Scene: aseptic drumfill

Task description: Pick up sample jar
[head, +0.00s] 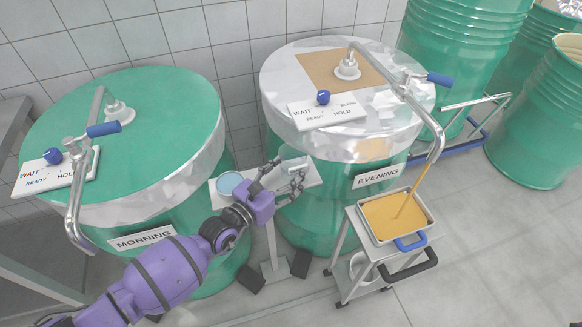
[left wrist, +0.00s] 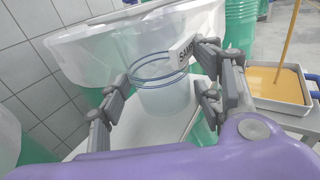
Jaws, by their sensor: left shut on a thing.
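The sample jar (left wrist: 163,92) is translucent with blue rings near its rim, and a white tag lettered "SAM..." (left wrist: 182,52) shows at its right. My left gripper (left wrist: 164,95) is shut on the jar, with one finger on each side of it. In the head view the left gripper (head: 283,178) is over the right part of a small white stand (head: 313,172), between the two big drums. The jar is mostly hidden there by the fingers. I cannot tell whether it touches the stand. A round blue disc, perhaps a lid (head: 230,183), lies at the stand's left. My right gripper is not in view.
The MORNING drum (head: 150,100) stands left and the EVENING drum (head: 320,200) behind the gripper. A cart (head: 350,262) at right bears a pan of orange liquid (head: 385,218), fed by a stream from a bent pipe (head: 432,140).

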